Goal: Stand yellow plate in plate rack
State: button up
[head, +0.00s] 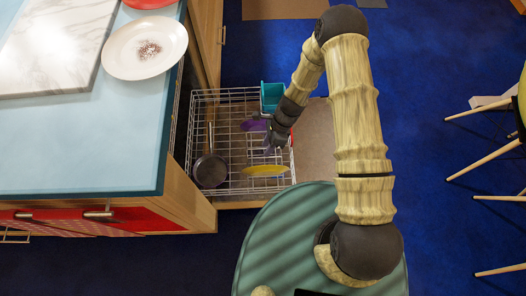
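The yellow plate (265,170) is inside the wire plate rack (237,186), near its front right part. It shows as a narrow ellipse, so it looks upright or tilted rather than flat. My gripper (269,147) points down over the right side of the rack, just behind the yellow plate in the picture. A small gap seems to lie between them. The fingers are small and dark, and I cannot tell how far apart they are.
Purple dishware (254,125), a dark frying pan (210,170) and a teal container (272,94) are also in the rack. A blue counter (80,145) stands to the left, with a white plate (120,60) and a marble board (50,45). Chair legs (485,160) are at right.

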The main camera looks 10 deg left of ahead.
jog(key=p+v, duration=0.1)
jog(key=v, duration=0.9)
jog(key=shift+r+p, duration=0.3)
jog(key=shift+p, duration=0.05)
jog(key=shift+w+d+r, duration=0.1)
jog(key=shift+w+d, duration=0.05)
jog(key=s+d+r+n+t+h, duration=0.2)
jog(key=s+d+r+n+t, duration=0.15)
jog(key=d+r+n, duration=0.7)
jog(key=s+d+r+n+t+h, duration=0.3)
jog(key=d+r, duration=0.5)
jog(key=r, duration=0.7)
notch_tip(320, 180, up, 22)
jog(key=s+n+y+p, duration=0.1)
jog(key=p, duration=2)
jog(key=shift+s+p, duration=0.15)
jog(key=shift+p, duration=0.2)
jog(key=shift+f, duration=0.2)
